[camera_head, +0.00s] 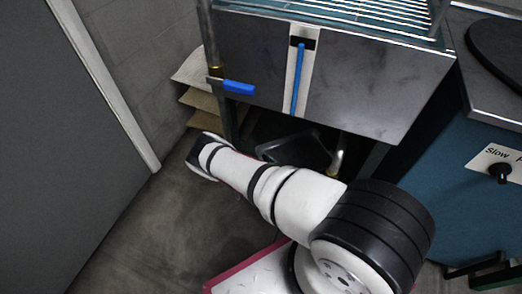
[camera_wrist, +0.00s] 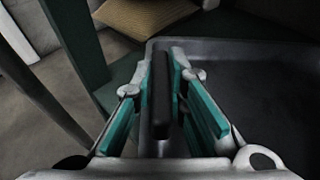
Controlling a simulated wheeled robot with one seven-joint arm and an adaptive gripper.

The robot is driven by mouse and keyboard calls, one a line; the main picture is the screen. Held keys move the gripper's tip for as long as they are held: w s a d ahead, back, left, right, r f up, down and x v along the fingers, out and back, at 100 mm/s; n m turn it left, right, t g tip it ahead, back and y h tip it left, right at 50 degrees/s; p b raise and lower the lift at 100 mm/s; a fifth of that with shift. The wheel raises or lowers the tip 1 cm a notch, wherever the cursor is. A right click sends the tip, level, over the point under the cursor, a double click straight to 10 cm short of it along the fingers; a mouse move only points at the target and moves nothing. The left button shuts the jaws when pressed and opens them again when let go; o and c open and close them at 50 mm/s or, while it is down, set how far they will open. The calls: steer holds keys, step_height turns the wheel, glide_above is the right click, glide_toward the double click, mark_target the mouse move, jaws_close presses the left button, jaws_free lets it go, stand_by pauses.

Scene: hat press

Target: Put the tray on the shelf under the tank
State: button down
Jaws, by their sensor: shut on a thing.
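The grey metal tank (camera_head: 375,85), with a blue level strip on its front, is at the top of the head view. The dark tray (camera_head: 300,148) shows below it, partly hidden by my arm. In the wrist view the tray (camera_wrist: 275,95) fills the right side. My gripper (camera_wrist: 162,68) is shut on a black bar at the tray's near-left edge, apparently its handle. The fingers are hidden in the head view. A dark green surface (camera_wrist: 122,72), perhaps the shelf, shows left of the tray. Whether the tray rests on it, I cannot tell.
A dark green post (camera_wrist: 72,35) stands close to the left of my gripper. A blue-handled valve (camera_head: 239,87) and pipe are at the tank's left. Stacked tan pieces (camera_head: 200,98) lie behind. A blue cabinet (camera_head: 440,190) stands right. Floor is open at left.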

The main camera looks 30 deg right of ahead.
mark_target(258, 149)
steer(key=w+b, duration=0.1)
steer(key=w, duration=0.2)
steer(key=w+d+b, duration=0.1)
steer(key=w, duration=0.2)
steer(key=w+b, duration=0.1)
steer(key=w, duration=0.3)
steer(key=shift+d, duration=0.2)
step_height(258, 149, down, 4)
steer(key=b, duration=0.3)
steer(key=shift+s+r, duration=0.1)
steer(key=shift+r, duration=0.1)
steer(key=c, duration=1.6)
jaws_free()
